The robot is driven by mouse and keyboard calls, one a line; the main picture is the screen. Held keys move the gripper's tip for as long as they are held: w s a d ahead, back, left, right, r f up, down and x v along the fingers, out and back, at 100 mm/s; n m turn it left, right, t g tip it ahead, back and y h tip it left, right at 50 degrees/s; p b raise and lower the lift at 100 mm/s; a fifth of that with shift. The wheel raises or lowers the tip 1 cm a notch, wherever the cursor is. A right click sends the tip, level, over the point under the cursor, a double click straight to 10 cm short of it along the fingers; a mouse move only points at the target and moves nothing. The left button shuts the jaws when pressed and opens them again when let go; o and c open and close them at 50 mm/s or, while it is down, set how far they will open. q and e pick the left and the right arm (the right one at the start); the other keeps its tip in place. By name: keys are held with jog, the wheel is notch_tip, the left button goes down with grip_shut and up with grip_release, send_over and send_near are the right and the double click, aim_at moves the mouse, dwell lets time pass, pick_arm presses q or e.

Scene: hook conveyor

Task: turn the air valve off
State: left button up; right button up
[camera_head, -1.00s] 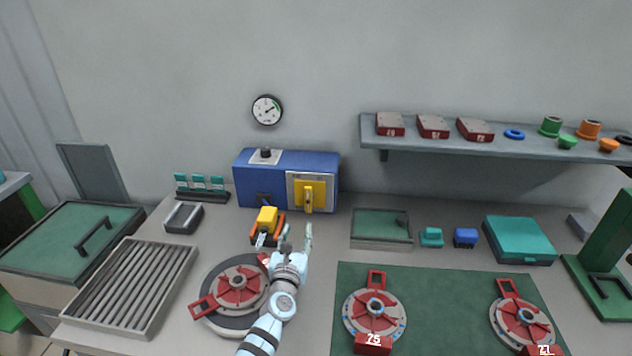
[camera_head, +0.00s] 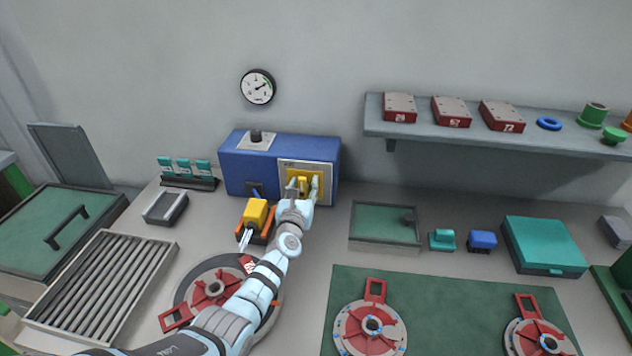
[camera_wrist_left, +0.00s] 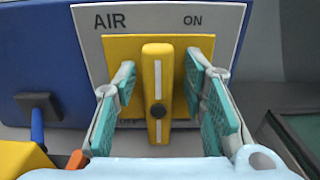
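The air valve is a yellow handle (camera_wrist_left: 157,70) on a yellow plate (camera_wrist_left: 122,46), set in a grey panel marked AIR, with ON at the upper right. The handle stands upright. A mark at the lower left is partly hidden. The panel is on the front of a blue box (camera_head: 245,165). My left gripper (camera_head: 303,186) is at the valve. In the left wrist view its teal-padded fingers are open on either side of the handle, with a gap visible on both sides. My right gripper is in neither view.
A round gauge (camera_head: 258,87) hangs on the wall above the box. A yellow and orange tool (camera_head: 256,213) stands just left of my left gripper. A red and grey disc (camera_head: 212,290) lies partly under my arm.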

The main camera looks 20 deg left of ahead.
pick_arm(q)
jog(key=shift+r, duration=0.2)
jog(key=shift+s+r, duration=0.35)
jog(key=shift+s, duration=0.1)
jog(key=shift+c, duration=1.4)
jog(key=shift+w, duration=0.1)
grip_shut()
jog(key=shift+f, duration=0.1)
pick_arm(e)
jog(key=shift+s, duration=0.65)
